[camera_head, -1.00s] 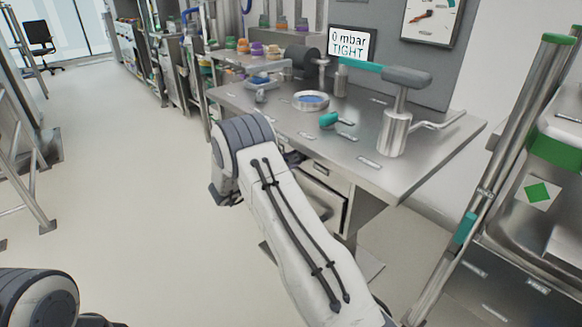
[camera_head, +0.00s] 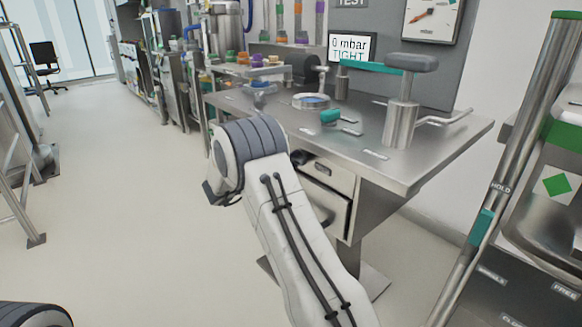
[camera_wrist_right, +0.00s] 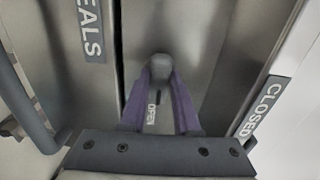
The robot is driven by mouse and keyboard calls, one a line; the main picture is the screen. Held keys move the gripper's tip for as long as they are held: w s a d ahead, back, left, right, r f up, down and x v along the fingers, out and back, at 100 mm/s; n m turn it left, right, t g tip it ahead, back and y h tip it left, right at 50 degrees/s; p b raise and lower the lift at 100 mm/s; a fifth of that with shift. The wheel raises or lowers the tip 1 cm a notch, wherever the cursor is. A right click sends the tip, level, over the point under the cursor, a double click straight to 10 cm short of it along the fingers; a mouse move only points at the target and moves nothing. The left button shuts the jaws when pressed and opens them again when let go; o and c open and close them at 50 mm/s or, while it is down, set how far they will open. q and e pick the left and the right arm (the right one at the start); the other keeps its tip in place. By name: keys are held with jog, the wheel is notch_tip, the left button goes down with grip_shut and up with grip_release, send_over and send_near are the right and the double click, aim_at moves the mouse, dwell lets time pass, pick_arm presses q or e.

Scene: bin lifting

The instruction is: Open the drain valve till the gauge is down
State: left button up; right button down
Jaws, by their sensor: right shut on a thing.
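In the right wrist view, my right gripper (camera_wrist_right: 160,76) has its two purple fingers closed around a rounded grey handle (camera_wrist_right: 160,63). An OPEN label (camera_wrist_right: 152,112) shows between the fingers, and a CLOSED label (camera_wrist_right: 262,106) lies to the right. They suggest the handle is the drain valve's, but the valve body is not clear. In the head view, my right arm hides this gripper. My left gripper is out of view.
A steel frame with a green square label (camera_head: 557,185) is at the right.

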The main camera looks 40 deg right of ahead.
jog(key=shift+f, duration=0.1)
dwell(0.4)
jog(key=c, duration=0.6)
grip_release()
jog(key=shift+c, duration=0.2)
jog(key=a+p, duration=0.1)
jog(key=a, duration=0.9)
jog(key=shift+s+a+p, duration=0.25)
jog(key=shift+s+p, duration=0.1)
jog(key=shift+s, duration=0.1)
